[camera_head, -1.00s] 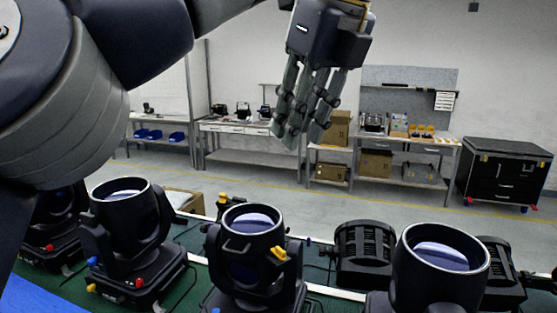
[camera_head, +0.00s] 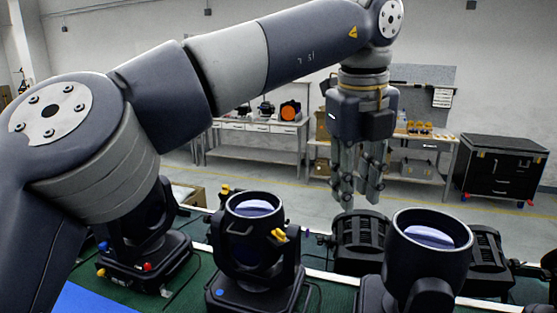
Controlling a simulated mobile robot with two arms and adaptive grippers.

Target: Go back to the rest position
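My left gripper (camera_head: 358,203) hangs fingers down from my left arm, which comes in from the left and crosses the upper part of the head view. Its fingers are straight and apart, with nothing between them. In the picture the fingertips show just above a dark flat fixture (camera_head: 361,240). My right gripper is not in view.
Another dark fixture (camera_head: 489,262) stands at the right. A blue sheet (camera_head: 88,300) lies at the lower left. Beyond the table is open floor (camera_head: 285,194), then workbenches (camera_head: 262,141) with boxes and a black wheeled cabinet (camera_head: 502,169).

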